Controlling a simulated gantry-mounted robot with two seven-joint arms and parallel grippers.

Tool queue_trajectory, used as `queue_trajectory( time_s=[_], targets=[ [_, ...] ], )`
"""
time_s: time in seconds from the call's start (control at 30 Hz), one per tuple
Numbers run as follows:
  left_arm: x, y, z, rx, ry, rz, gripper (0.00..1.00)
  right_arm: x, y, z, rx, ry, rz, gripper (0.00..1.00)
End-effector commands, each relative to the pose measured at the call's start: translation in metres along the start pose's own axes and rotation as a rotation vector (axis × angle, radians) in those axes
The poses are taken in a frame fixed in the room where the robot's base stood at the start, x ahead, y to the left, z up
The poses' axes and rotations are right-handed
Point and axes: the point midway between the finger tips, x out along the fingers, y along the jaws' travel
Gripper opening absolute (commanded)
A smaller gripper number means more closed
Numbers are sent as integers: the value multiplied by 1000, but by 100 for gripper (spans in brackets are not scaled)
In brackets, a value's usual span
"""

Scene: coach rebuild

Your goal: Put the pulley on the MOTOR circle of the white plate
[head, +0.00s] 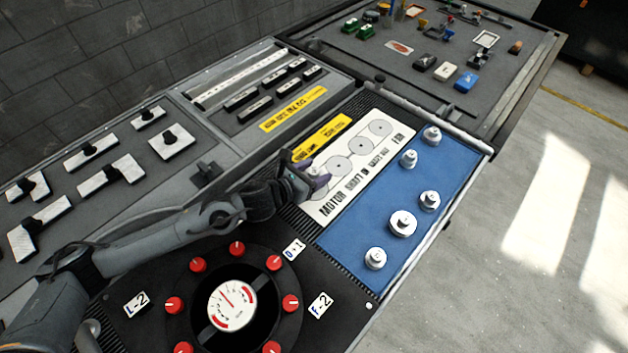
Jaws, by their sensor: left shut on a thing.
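The white plate (330,212) lies on the bench, with the word MOTOR at its near end and a row of grey circles running toward FAN at the far end. My left gripper (316,181) is over the MOTOR end and covers the circle there. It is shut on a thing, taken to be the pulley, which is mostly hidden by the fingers. I cannot tell whether it touches the plate. Several white and grey pulleys (402,223) stand upright on the blue mat (345,240) to the right. My right gripper is not in view.
A yellow label strip (322,137) lies along the plate's far-left side. A round dial (232,303) ringed by red knobs sits in front. Trays with switch-like blocks (172,140) are at left. A grey table (400,75) with small items stands behind.

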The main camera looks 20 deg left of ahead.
Motion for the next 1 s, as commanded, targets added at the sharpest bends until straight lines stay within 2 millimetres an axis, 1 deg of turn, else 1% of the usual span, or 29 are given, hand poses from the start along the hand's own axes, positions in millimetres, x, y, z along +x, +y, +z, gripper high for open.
queue_trajectory(
  time_s=[0.3, 0.6, 0.77, 0.8, 0.93, 1.0],
  targets=[
    [14, 0, -33, -1, 1, 1, 26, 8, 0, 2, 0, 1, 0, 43],
    [14, 0, -35, 0, -1, 0, 26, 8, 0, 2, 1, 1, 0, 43],
    [16, 0, -40, 0, 0, 0, 26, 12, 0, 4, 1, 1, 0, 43],
    [16, 0, -38, 0, 0, 1, 66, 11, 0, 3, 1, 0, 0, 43],
    [16, 0, -38, 0, 1, 1, 86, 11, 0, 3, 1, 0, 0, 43],
    [16, 0, -38, 0, 1, 1, 86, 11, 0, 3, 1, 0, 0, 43]
  ],
)
